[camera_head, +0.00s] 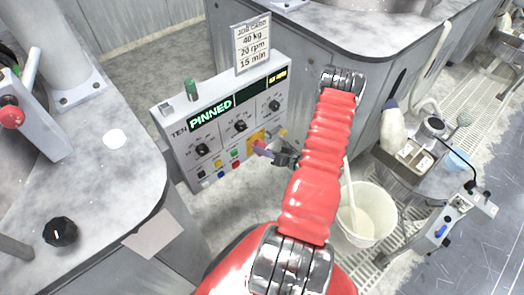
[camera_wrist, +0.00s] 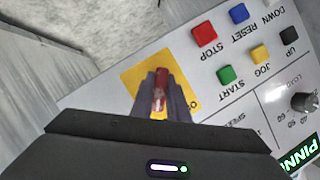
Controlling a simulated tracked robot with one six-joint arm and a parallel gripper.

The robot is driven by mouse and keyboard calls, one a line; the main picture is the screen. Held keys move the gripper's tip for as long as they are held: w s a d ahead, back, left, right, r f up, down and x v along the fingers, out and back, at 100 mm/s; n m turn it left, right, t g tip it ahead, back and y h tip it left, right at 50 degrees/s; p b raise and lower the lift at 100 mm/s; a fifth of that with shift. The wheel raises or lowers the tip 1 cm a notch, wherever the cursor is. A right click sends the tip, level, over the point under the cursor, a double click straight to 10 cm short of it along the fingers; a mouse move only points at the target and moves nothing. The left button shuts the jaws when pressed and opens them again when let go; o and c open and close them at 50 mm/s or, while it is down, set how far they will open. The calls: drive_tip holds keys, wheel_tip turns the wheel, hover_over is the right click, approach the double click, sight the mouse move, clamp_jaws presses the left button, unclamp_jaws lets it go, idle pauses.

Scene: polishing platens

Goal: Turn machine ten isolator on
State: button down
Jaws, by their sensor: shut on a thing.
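The machine ten panel (camera_head: 222,150) is a pale box marked TEN, with a display (camera_head: 211,114) reading PINNED. Its isolator has a yellow plate (camera_head: 256,137), also in the wrist view (camera_wrist: 133,72), and a red handle (camera_wrist: 160,88). My gripper (camera_head: 263,150) reaches the panel's lower right from the right. In the wrist view my gripper (camera_wrist: 160,96) has its two dark fingers closed on either side of the red handle. A letter shows beside the handle at the plate's edge; my fingers hide part of the plate, so I cannot tell the handle's setting.
Start (camera_wrist: 231,76), stop (camera_wrist: 204,35) and other buttons sit close beside the isolator. Black dials (camera_head: 240,126) are above. A job card (camera_head: 252,44) stands on top. A white bucket (camera_head: 367,213) stands right of my arm; a grey bench (camera_head: 100,180) is left.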

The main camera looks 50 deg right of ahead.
drive_tip(key=shift+f+m+y, duration=0.1)
drive_tip(key=shift+m+y, duration=0.2)
drive_tip(key=shift+m, duration=0.1)
idle(0.3)
drive_tip(key=c, duration=1.7)
unclamp_jaws()
drive_tip(key=shift+s, duration=0.1)
drive_tip(key=v, duration=1.3)
drive_tip(key=shift+s+d, duration=0.1)
drive_tip(key=shift+s, duration=0.3)
